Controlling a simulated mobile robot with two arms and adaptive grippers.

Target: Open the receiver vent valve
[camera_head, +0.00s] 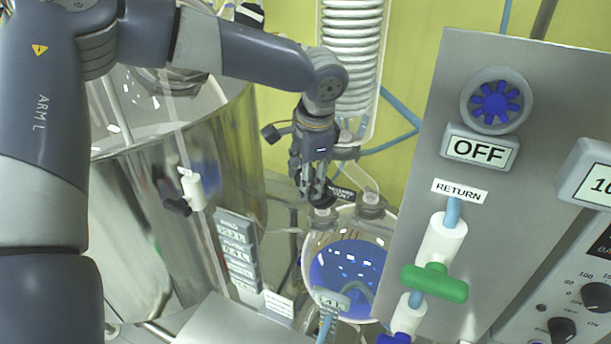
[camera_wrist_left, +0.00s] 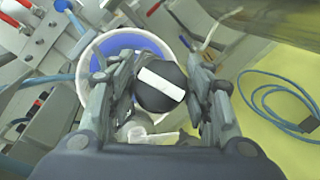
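The receiver (camera_head: 350,265) is a round glass vessel with blue liquid, low in the middle of the head view. A black round knob with a white bar (camera_wrist_left: 160,86) is in the middle of the left wrist view, above the vessel's rim (camera_wrist_left: 84,72). My left gripper (camera_head: 318,198) points down at the receiver's top; its fingers (camera_wrist_left: 164,88) stand on either side of the knob. They are very close to its sides, and I cannot tell whether they touch it. The knob is mostly hidden by the fingers in the head view. My right gripper is not in view.
A steel panel (camera_head: 535,90) with an OFF sign (camera_head: 480,150) and a green valve handle (camera_head: 435,282) stands right of the receiver. A large metal vessel (camera_head: 150,230) is at left. A white coiled condenser (camera_head: 352,60) rises behind the gripper. A blue cable (camera_wrist_left: 265,82) lies on the yellow floor.

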